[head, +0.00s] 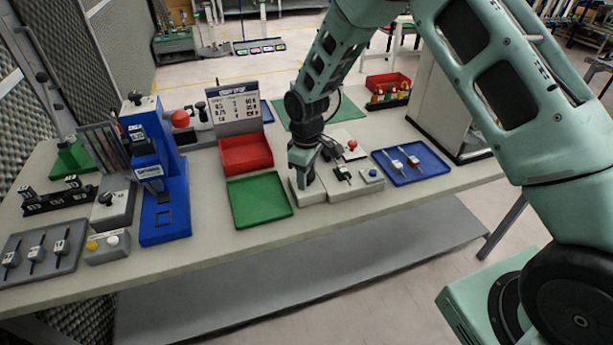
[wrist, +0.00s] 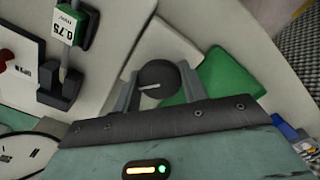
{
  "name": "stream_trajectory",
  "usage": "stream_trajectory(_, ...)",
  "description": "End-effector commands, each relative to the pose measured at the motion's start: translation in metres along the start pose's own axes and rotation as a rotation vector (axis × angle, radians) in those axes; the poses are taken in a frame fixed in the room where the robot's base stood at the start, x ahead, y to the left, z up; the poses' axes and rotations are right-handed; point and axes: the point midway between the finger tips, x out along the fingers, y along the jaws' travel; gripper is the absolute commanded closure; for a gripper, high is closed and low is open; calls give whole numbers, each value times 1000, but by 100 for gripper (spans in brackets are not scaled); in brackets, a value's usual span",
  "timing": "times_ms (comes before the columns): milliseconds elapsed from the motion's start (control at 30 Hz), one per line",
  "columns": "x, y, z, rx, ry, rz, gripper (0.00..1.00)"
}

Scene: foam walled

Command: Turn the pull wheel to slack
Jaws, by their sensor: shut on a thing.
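The pull wheel (wrist: 158,75) is a dark round knob with a short white line on its face, seen in the wrist view. The white line lies nearly level in that picture. My gripper (wrist: 163,88) has one finger on each side of the knob and is shut on it. In the head view my gripper (head: 303,178) points down at a pale box (head: 312,196) near the table's front edge. The knob is hidden there behind the gripper. I cannot make out a slack mark.
Right of the gripper stand a fixture with a green part (head: 343,173), a red button (head: 352,145) and a blue tray (head: 428,168). A green tray (head: 240,212) lies to the left, with a red bin (head: 245,152) behind it. A label reading 0.75 (wrist: 67,28) shows in the wrist view.

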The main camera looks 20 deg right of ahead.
Motion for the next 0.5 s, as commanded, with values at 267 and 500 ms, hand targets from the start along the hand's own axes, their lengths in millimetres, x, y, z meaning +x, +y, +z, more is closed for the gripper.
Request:
stream_trajectory(267,0,1,0,-260,0,-1,80)
stream_trajectory(500,-1,1,0,-473,0,0,80)
